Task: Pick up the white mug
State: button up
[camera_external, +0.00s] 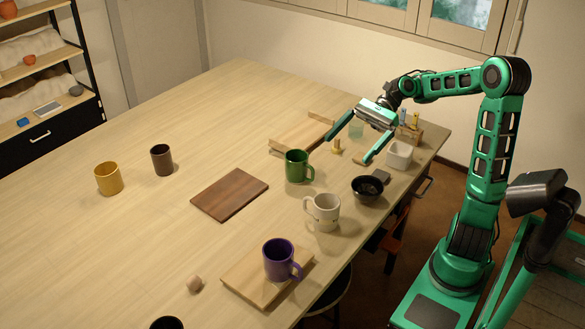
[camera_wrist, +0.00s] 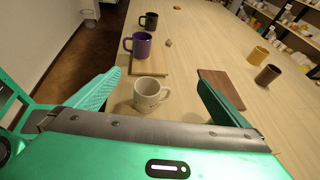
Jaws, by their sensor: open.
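The white mug (camera_external: 326,213) stands upright on the wooden table near its right edge in the external view. Its handle points left there. It also shows in the wrist view (camera_wrist: 147,97), between the two fingers and beyond them, with its handle to the right. My gripper (camera_external: 347,147) is open and empty, above the table behind the white mug, apart from it. In the wrist view my gripper (camera_wrist: 160,92) has its green fingers spread wide on either side of the mug.
A green mug (camera_external: 297,166) and a black bowl (camera_external: 368,189) stand near the white mug. A purple mug (camera_external: 279,260) sits on a light board (camera_external: 240,283). A dark brown board (camera_external: 229,194) lies left. A yellow mug (camera_external: 109,178) and brown cup (camera_external: 162,160) stand farther left.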

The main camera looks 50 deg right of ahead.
jog(key=shift+f, duration=1.85)
send_near(332, 194)
jog(key=a+f, duration=0.1)
jog(key=shift+w+x, duration=0.1)
jog(key=shift+x, duration=2.6)
jog(key=shift+w+x, duration=0.15)
jog(key=shift+x, duration=2.55)
jog(key=shift+d, duration=0.1)
jog(key=c, duration=1.8)
